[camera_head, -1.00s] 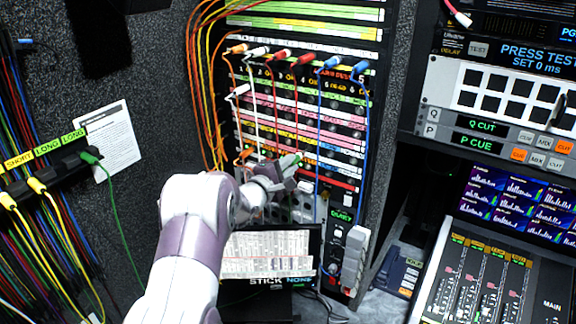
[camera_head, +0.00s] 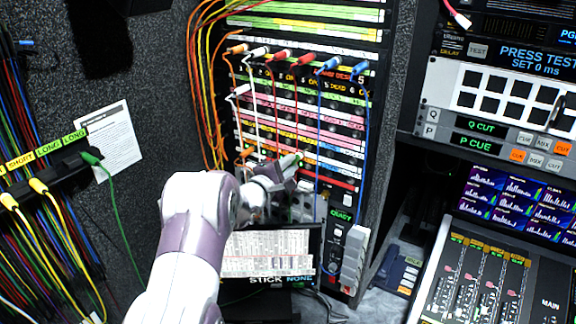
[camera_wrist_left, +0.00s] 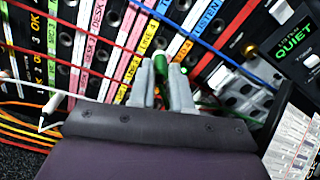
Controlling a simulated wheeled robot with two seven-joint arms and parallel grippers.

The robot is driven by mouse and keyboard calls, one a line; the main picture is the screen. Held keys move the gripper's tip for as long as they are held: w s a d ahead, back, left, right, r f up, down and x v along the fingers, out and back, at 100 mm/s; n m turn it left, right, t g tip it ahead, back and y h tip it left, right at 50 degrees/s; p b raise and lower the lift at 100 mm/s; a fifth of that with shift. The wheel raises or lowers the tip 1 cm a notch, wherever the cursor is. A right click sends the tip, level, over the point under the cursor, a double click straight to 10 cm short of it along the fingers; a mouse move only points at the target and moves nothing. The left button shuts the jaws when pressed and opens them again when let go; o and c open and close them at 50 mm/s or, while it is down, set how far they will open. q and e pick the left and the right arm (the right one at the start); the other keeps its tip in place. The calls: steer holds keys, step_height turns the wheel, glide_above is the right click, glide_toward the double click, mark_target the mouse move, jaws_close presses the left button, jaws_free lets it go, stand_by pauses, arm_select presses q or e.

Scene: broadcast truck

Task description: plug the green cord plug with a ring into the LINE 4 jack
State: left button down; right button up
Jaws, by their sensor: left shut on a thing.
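My left gripper (camera_head: 283,170) reaches the lower part of the patch bay (camera_head: 328,133). It is shut on a green plug, whose green body (camera_head: 298,156) shows at the fingertips. In the left wrist view the two grey fingers (camera_wrist_left: 167,85) hold the green plug (camera_wrist_left: 160,62) between them, pointing at the jack rows. Its tip and any ring cannot be made out. The label strips there include a yellow one reading LINE (camera_wrist_left: 150,37); the number of the jack ahead of the plug cannot be read. My right gripper is not in view.
Orange, white, red and blue cords (camera_head: 318,130) hang across the patch bay near the gripper. Another green plug (camera_head: 90,158) sits in the cord holder at left, beside yellow plugs (camera_head: 38,186). A screen (camera_head: 268,252) stands below my gripper.

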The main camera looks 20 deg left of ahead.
mark_target(301, 154)
arm_select(q)
steer(key=shift+w+d, duration=0.15)
steer(key=shift+w, duration=0.9)
steer(key=shift+w+d, duration=0.15)
steer(key=shift+w, duration=0.85)
steer(key=c, duration=1)
jaws_free()
steer(key=shift+s+f, duration=0.1)
steer(key=shift+s, duration=0.2)
steer(key=s+b, duration=0.1)
steer(key=s, duration=0.3)
steer(key=s+a+b, duration=0.1)
steer(key=s+b, duration=0.1)
steer(key=s, duration=0.2)
steer(key=s+b, duration=0.2)
steer(key=s, duration=0.2)
steer(key=shift+a, duration=0.35)
